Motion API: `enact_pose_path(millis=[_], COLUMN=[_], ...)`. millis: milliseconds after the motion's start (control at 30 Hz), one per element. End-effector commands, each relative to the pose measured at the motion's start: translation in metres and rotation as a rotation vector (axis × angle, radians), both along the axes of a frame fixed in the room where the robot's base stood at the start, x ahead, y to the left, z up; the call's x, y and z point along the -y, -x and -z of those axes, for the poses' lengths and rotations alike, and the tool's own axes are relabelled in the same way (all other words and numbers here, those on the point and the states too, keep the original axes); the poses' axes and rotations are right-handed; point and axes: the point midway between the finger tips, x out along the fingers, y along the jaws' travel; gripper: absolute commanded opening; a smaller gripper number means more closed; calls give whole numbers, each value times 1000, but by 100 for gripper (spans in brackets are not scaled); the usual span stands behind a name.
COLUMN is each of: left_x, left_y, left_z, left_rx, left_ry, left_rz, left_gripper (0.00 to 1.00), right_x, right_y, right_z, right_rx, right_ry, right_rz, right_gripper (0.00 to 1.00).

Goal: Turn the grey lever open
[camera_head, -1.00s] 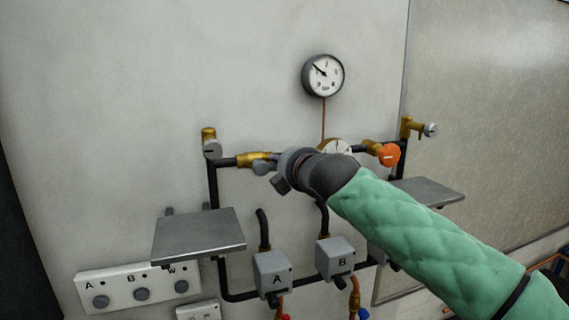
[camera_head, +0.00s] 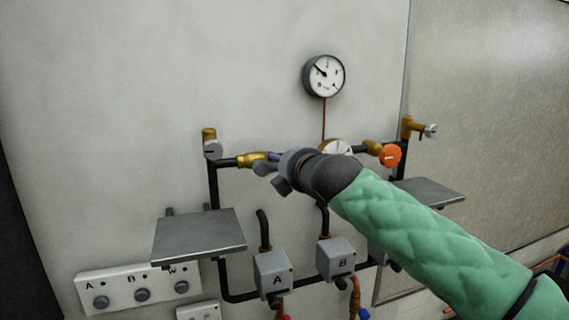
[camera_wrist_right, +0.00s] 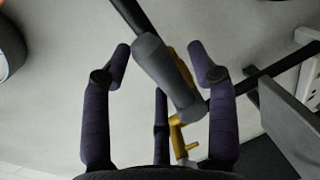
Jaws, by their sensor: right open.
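The grey lever (camera_wrist_right: 165,72) is in the right wrist view, lying slanted between the spread fingers of my right gripper (camera_wrist_right: 161,64). There is a visible gap on each side, so the fingers are open around it in this view; I cannot tell whether any touches it. In the head view the lever (camera_head: 262,168) shows only partly, by the brass valve body (camera_head: 250,160) on the upper black pipe. My right gripper (camera_head: 275,160) is there too, mostly hidden behind its own wrist. My left gripper is not in view.
An orange knob (camera_head: 390,155) sits right of my wrist on the same pipe run. A pressure gauge (camera_head: 323,75) is above. Metal shelves stick out at left (camera_head: 198,236) and right (camera_head: 428,192).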

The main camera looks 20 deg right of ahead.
Motion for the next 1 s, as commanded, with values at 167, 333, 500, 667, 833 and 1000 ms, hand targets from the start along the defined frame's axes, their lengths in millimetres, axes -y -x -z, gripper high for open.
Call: enact_pose_path(millis=[167,333,500,667,833,1000], left_x=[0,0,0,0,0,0], left_y=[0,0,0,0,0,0], left_z=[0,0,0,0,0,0], left_rx=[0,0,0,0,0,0], left_ry=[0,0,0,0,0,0], left_rz=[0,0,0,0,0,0], left_gripper=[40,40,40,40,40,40], right_x=[1,2,2,3,3,3], right_y=[27,61,89,106,112,112], right_z=[-7,-13,-18,-21,-22,-22], right_rx=[4,3,3,1,0,0], right_ry=[-2,0,0,2,2,2], right_rz=[-2,-2,-3,-1,0,0], right_gripper=[59,59,59,59,59,59])
